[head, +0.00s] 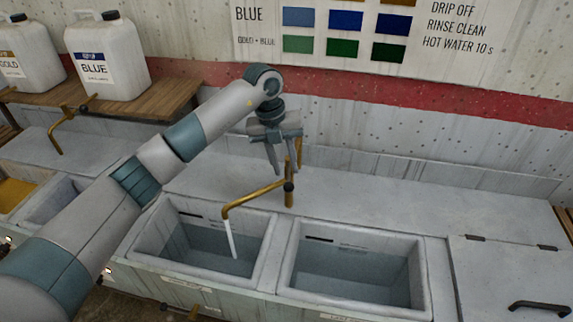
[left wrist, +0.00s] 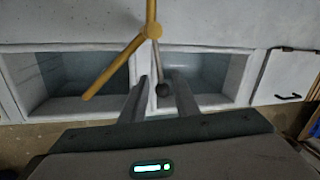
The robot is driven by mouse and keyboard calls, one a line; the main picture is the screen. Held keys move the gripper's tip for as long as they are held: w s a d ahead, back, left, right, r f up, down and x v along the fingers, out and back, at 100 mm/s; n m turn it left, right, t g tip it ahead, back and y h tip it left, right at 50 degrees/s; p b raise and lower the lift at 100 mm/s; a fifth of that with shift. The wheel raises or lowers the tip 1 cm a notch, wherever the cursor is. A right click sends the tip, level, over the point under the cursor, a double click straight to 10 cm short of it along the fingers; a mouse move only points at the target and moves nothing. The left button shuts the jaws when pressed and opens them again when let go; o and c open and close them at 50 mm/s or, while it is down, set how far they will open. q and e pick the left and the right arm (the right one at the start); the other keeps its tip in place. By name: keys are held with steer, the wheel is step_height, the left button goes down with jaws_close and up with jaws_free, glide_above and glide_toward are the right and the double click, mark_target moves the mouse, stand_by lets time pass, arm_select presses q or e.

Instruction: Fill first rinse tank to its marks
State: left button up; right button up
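A brass tap (head: 288,192) stands behind two sunken rinse tanks, and its spout reaches over the left tank (head: 150,245). A white stream of water (head: 231,240) falls from the spout into that tank. Grey-green water seems to lie low in it; its exact level against the wall marks is hard to tell. The right tank (head: 290,262) has no stream. My left gripper (head: 287,172) hangs open just above and behind the tap. In the left wrist view, a dark knob (left wrist: 162,90) on the tap's lever shows between its parted fingers. My right gripper is out of view.
A grey lid (head: 505,275) with a dark handle covers the bay at right. White GOLD and BLUE jugs (head: 107,55) stand on a wooden shelf at left, with another brass tap (head: 62,125) below. The ledge behind the tanks is clear.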

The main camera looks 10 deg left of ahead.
mark_target(289, 177)
arm_select(q)
steer(key=shift+d+f, duration=0.2)
steer(key=shift+f, duration=0.95)
jaws_close()
stand_by(0.7)
